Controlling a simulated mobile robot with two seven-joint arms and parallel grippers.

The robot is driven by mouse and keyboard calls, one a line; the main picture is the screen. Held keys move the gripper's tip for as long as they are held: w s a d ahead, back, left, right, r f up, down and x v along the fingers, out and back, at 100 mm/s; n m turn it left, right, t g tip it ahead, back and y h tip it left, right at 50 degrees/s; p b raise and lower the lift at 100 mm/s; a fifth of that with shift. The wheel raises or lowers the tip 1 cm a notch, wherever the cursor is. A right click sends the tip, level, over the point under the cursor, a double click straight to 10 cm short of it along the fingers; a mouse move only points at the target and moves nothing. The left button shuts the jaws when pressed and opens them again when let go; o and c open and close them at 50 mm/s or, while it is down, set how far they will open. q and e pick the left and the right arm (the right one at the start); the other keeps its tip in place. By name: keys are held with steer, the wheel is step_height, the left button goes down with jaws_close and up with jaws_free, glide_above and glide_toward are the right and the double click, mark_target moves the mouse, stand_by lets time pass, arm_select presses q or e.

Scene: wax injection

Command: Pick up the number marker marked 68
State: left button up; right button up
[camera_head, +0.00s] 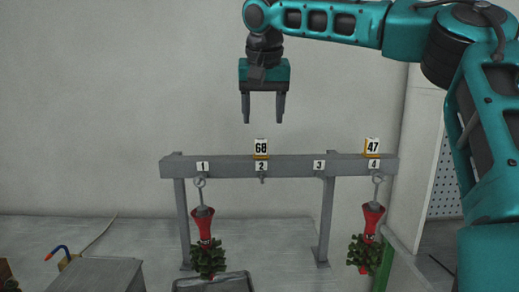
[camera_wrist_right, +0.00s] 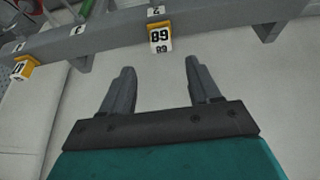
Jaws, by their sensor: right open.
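The number marker marked 68 (camera_head: 261,147) is a white card with a yellow-orange base. It stands on top of the grey rail (camera_head: 225,168), above label 2. In the right wrist view, the 68 marker (camera_wrist_right: 160,37) shows upside down, ahead of the fingers and roughly between them. My right gripper (camera_head: 263,122) points down, open and empty, above the 68 marker and apart from it. Its two fingers (camera_wrist_right: 159,72) also show in the right wrist view with nothing between them. My left gripper is not in view.
A second marker, 47 (camera_head: 372,146), stands on the rail above label 4. Red pieces with green clusters hang from hooks under label 1 (camera_head: 204,222) and label 4 (camera_head: 372,219). The hook under label 2 is empty. A grey bin (camera_head: 212,284) is below left.

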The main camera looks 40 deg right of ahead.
mark_target(261, 139)
steer(key=shift+x, duration=1.25)
steer(key=x, duration=0.5)
steer(key=shift+s+a+f, duration=0.1)
steer(key=shift+a+f, duration=0.1)
steer(key=shift+a, duration=0.1)
steer(key=shift+r, duration=0.1)
steer(key=c, duration=1)
